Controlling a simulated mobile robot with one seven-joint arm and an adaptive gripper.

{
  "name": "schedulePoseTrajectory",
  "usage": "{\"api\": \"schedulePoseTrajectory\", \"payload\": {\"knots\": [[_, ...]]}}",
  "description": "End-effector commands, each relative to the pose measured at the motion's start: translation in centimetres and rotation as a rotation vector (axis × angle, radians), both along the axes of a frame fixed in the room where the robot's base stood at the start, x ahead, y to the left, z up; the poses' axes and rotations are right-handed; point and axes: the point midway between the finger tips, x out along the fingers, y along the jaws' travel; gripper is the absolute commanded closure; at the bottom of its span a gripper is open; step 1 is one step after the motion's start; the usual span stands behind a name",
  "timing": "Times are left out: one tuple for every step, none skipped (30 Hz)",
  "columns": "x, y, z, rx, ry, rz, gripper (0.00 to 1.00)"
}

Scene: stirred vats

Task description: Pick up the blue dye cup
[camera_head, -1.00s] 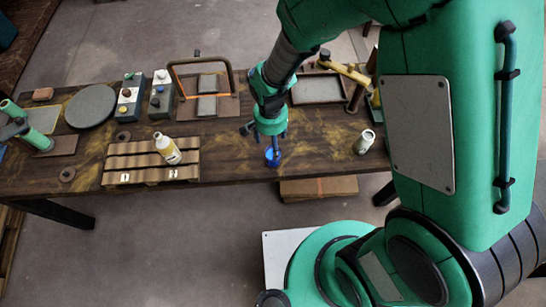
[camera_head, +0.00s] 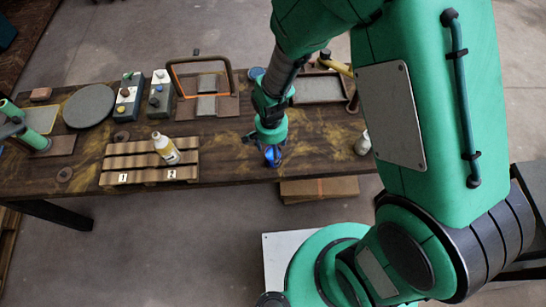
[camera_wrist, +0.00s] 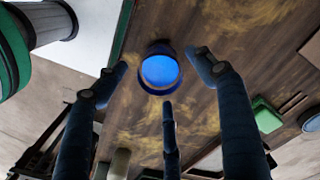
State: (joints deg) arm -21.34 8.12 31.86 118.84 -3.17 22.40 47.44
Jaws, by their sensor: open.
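The blue dye cup (camera_head: 274,158) stands upright near the front edge of the dark wooden table (camera_head: 225,160). In the wrist view the cup (camera_wrist: 160,70) shows from above, its bright blue round inside within a dark blue rim. My gripper (camera_head: 272,150) points down right over the cup. Its dark fingers are spread open; in the wrist view my gripper (camera_wrist: 160,76) has its fingertips on the left, right and near sides of the cup, with gaps. The fingers partly hide the cup in the head view.
A slatted wooden rack (camera_head: 150,176) with a white bottle (camera_head: 165,148) stands to the left. A pale can (camera_head: 363,143) stands to the right, partly hidden by my arm. Switch boxes (camera_head: 129,98), a framed stand (camera_head: 205,85) and a grey tray (camera_head: 320,88) are farther back.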

Motion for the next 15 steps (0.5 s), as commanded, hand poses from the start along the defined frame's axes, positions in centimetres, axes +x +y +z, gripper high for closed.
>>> {"api": "schedulePoseTrajectory", "payload": {"knots": [[-0.1,-0.1,-0.9,-0.001,0.003,0.0,0.31],[-0.1,-0.1,-1.3,-0.001,0.003,0.0,0.31],[-0.1,-0.1,-1.8,-0.001,0.003,0.0,0.31],[0.0,-0.1,-2.1,-0.001,0.001,0.0,0.31],[0.0,-0.1,-2.3,-0.001,0.001,0.0,0.31],[0.0,-0.1,-2.6,-0.001,0.001,0.0,0.31],[0.0,-0.1,-2.8,-0.001,0.001,0.0,0.31],[0.0,-0.1,-3.0,-0.001,0.001,0.0,0.31],[0.0,-0.1,-3.1,0.0,0.001,0.0,0.31],[0.0,-0.1,-3.1,0.0,0.0,0.0,0.31],[0.0,-0.1,-3.2,0.0,0.0,0.0,0.31],[0.0,-0.1,-3.2,0.0,0.0,0.0,0.31],[0.0,-0.1,-3.1,0.0,0.0,0.0,0.31],[0.0,-0.1,-3.1,0.0,0.0,0.0,0.31],[0.0,-0.1,-3.1,0.0,0.0,0.0,0.31]]}}
